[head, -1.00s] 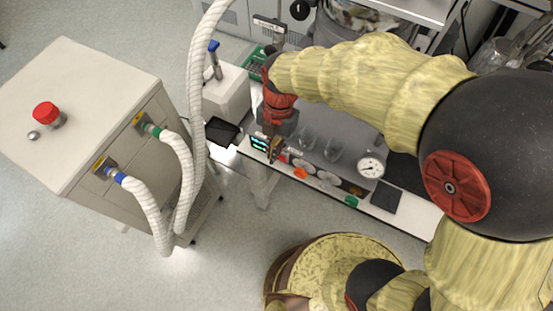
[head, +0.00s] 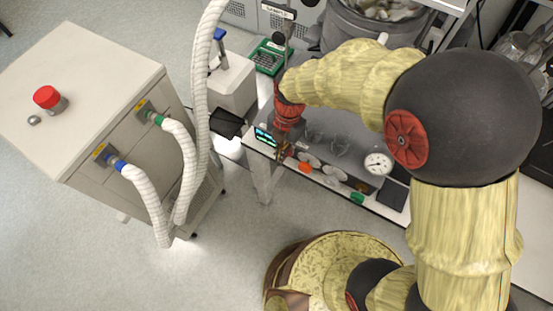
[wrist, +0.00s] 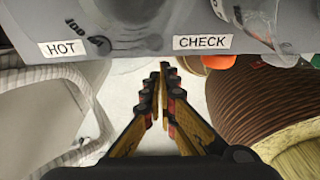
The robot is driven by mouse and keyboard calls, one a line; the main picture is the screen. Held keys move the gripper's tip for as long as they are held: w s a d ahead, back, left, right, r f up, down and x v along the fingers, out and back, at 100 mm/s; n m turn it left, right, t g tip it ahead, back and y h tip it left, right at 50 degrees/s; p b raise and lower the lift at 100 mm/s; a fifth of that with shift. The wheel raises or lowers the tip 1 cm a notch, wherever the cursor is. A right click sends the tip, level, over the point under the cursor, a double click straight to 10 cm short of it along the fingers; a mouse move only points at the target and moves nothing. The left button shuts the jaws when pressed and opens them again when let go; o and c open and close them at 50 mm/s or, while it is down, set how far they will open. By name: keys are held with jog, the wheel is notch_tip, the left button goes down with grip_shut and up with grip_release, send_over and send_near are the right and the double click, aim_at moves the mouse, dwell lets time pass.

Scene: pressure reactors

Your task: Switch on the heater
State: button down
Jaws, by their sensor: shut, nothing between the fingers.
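Which part is the heater or its switch is not labelled in view. A grey bench unit's front panel carries a lit display (head: 264,136), an orange knob (head: 305,168) and a green knob (head: 357,198). My gripper (head: 285,150) is in front of this panel, just right of the display, and looks small there. In the wrist view my gripper (wrist: 164,92) is shut and empty, pointing at pale floor below the panel edge. The panel shows a HOT label (wrist: 63,48), a CHECK label (wrist: 202,42) and the orange knob (wrist: 218,62) right of the fingertips.
A beige cabinet (head: 85,85) with a red knob (head: 47,97) stands left, with white hoses (head: 148,200) on blue and green fittings. A round gauge (head: 378,163) sits on the bench unit. A green tray (head: 268,58) lies behind.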

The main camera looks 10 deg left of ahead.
jog(key=shift+w+d+r, duration=0.1)
jog(key=shift+w, duration=0.15)
jog(key=shift+w+d+r, duration=0.2)
jog(key=shift+w, duration=0.4)
jog(key=shift+s, duration=0.1)
jog(key=shift+r+p, duration=0.55)
jog(key=shift+r, duration=0.2)
jog(key=shift+s+a, duration=0.1)
